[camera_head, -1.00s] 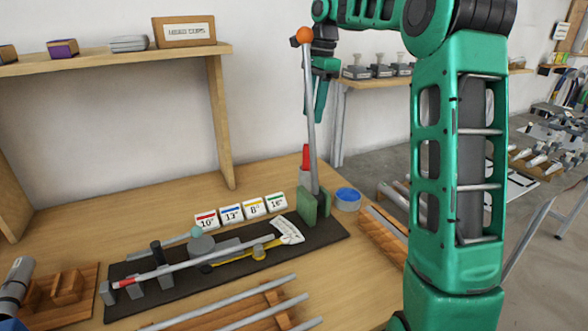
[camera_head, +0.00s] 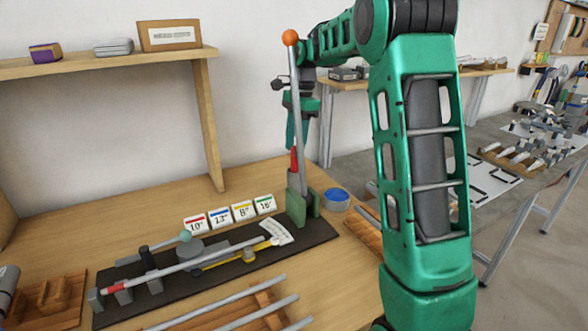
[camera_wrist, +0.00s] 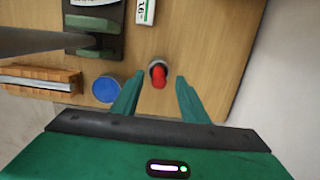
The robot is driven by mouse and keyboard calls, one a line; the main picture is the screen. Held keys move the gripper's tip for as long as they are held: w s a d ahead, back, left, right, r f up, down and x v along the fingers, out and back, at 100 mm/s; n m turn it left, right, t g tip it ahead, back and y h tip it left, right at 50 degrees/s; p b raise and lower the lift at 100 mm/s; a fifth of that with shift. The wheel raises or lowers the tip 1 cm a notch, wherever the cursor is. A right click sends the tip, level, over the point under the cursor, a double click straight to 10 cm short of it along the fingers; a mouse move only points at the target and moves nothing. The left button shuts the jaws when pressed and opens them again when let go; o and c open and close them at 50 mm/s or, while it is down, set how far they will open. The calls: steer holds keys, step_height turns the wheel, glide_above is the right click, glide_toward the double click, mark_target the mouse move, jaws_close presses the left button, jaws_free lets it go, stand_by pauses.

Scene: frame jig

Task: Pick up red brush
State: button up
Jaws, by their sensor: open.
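The red brush (camera_wrist: 158,76) shows in the wrist view as a red upright end in a grey round base, seen from above on the wooden table. In the head view the red brush (camera_head: 294,160) is partly hidden behind a grey lever. My gripper (camera_wrist: 160,82) is open, with one green finger on each side of the brush in the wrist view. The fingers appear above it; I cannot tell the exact height gap. In the head view my gripper (camera_head: 297,143) points down just above the brush, partly behind the lever.
The grey lever (camera_head: 297,110) with an orange knob rises from a green block (camera_head: 296,206) close to my gripper. A blue-topped round tin (camera_wrist: 106,89) stands beside the brush.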

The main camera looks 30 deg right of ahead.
steer(key=shift+a+f, duration=0.1)
steer(key=shift+f, duration=0.8)
jaws_close()
steer(key=shift+r, duration=0.1)
